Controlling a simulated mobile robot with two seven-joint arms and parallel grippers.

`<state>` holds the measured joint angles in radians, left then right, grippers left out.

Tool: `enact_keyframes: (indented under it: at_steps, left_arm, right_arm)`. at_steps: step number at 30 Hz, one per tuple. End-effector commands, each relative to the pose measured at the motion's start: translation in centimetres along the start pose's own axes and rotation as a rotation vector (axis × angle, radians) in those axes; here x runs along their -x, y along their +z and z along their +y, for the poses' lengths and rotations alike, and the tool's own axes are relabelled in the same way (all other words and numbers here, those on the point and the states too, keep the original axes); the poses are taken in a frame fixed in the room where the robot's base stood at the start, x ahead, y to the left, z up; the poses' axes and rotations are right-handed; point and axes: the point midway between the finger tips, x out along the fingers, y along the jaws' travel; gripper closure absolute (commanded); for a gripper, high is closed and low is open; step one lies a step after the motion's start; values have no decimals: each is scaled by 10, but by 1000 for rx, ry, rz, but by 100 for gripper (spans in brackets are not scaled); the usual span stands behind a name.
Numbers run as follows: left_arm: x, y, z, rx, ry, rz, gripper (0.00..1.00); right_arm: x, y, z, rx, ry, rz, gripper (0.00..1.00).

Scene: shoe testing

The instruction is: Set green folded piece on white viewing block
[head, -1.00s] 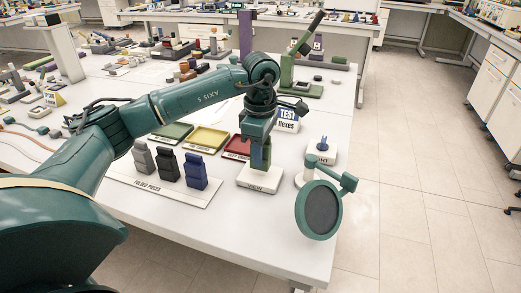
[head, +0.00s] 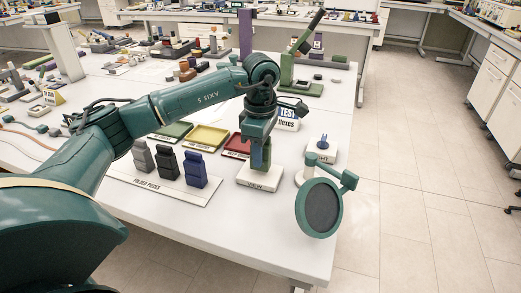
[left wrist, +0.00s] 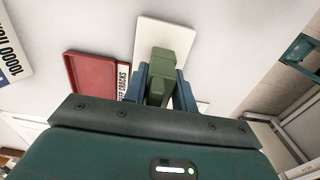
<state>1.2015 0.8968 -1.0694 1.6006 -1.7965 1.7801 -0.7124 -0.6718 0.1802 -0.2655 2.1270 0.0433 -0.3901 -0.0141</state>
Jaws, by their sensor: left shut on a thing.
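My left gripper (head: 259,155) points down over the white viewing block (head: 257,181) near the table's right edge. In the left wrist view, its blue fingers (left wrist: 160,88) are shut on the green folded piece (left wrist: 166,65), one on each side. The piece is upright, and the white block (left wrist: 168,30) lies directly beneath it. The piece's lower end appears at or very close to the block's top; I cannot tell whether it touches. In the head view the fingers hide much of the piece. My right gripper is not in view.
Grey, black and blue folded pieces (head: 195,169) stand on a white strip (head: 160,182) to the left. Green, yellow and red trays (head: 237,146) lie behind. A round dark disc on a green arm (head: 322,208) stands close at the right, by the table edge.

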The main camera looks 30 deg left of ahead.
Motion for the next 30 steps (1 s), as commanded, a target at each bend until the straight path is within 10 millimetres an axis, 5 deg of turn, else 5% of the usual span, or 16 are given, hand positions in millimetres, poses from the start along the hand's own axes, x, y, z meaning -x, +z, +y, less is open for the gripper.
enact_keyframes:
  at_steps: [15, 16, 25, 30]
  left_arm:
    - [-14, 0, 0, 0, 0, 0, 96]
    - [-14, 0, 0, 0, 0, 0, 72]
    - [-13, 0, 0, 0, 0, 0, 48]
    - [-13, 0, 0, 0, 0, 0, 48]
  right_arm:
    - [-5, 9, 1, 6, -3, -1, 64]
    - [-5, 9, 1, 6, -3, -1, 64]
    - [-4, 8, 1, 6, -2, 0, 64]
    - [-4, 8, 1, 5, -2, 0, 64]
